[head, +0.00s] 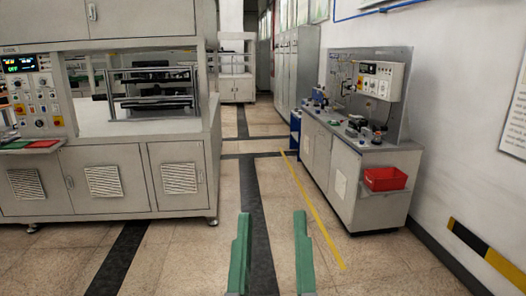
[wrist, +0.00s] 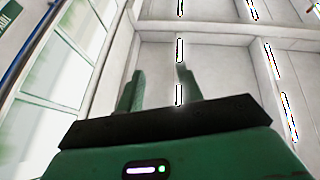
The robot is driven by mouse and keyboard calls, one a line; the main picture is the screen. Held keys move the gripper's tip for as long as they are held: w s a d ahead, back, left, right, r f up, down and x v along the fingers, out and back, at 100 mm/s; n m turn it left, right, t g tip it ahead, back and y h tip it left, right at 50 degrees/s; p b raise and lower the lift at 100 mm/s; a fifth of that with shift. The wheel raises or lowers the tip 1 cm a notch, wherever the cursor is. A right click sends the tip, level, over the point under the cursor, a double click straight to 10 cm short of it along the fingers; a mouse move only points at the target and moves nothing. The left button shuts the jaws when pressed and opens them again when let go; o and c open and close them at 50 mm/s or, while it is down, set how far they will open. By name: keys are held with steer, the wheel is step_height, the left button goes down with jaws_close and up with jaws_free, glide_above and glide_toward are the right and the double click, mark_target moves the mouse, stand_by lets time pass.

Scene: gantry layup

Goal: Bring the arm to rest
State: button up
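My gripper (head: 271,215) shows at the bottom middle of the head view as two green fingers standing upright, with a clear gap between them. In the wrist view my gripper (wrist: 160,71) points up toward the ceiling, its two green fingers apart and nothing between them. The gripper is open and empty and touches nothing that I can see. The rest of my arm is out of view.
A large grey machine cabinet (head: 107,184) stands at the left. A grey workbench (head: 340,170) with a red bin (head: 385,178) stands at the right by the wall. The tiled floor (head: 185,260) between them is clear.

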steer(key=s+r+p, duration=0.2)
steer(key=r+p, duration=1.7)
steer(key=r, duration=0.1)
steer(key=s+a+r+m+t+y+p, duration=0.1)
steer(key=r+p, duration=1.8)
steer(key=r, duration=0.1)
steer(key=shift+s+a+r, duration=0.15)
steer(key=shift+s+r, duration=0.15)
steer(key=shift+s, duration=0.05)
